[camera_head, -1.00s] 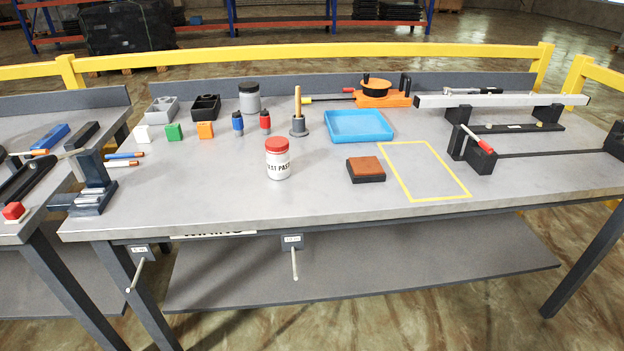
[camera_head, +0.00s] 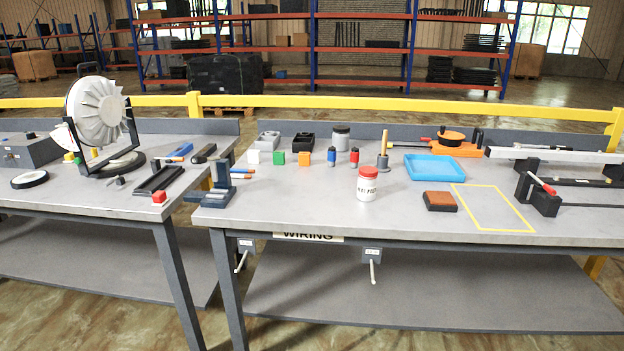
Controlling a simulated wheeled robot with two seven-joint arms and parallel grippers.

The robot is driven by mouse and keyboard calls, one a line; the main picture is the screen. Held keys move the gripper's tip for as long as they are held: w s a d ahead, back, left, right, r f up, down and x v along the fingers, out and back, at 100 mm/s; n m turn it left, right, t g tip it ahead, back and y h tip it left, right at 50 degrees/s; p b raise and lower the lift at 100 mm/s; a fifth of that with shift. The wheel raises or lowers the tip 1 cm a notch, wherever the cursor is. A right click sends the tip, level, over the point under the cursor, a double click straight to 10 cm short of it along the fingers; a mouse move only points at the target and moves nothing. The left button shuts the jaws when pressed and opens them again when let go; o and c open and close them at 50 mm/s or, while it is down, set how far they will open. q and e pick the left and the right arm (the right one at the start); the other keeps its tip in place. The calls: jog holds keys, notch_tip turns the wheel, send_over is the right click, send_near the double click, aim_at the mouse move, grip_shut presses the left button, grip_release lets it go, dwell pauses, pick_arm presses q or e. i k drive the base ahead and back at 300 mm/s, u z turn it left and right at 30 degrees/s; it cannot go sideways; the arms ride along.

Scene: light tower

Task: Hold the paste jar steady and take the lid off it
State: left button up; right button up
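The paste jar (camera_head: 367,189) is a white jar with a dark-lettered label. It stands upright near the front of the grey workbench (camera_head: 300,209), left of a brown-topped block. Its red lid (camera_head: 368,171) sits on top of it. Neither of my grippers shows in the head view, and nothing touches the jar.
A brown-topped block (camera_head: 440,201) and a yellow taped outline (camera_head: 492,208) lie right of the jar. A blue tray (camera_head: 434,167) and a wooden-handled tool (camera_head: 383,150) stand behind. A dark metal fixture (camera_head: 221,185) is at the bench's left end. Bench around the jar's front and left is clear.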

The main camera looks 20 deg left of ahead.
aim_at(367, 186)
jog(key=u, duration=0.8)
jog(key=i, duration=0.95)
jog(key=u, duration=0.3)
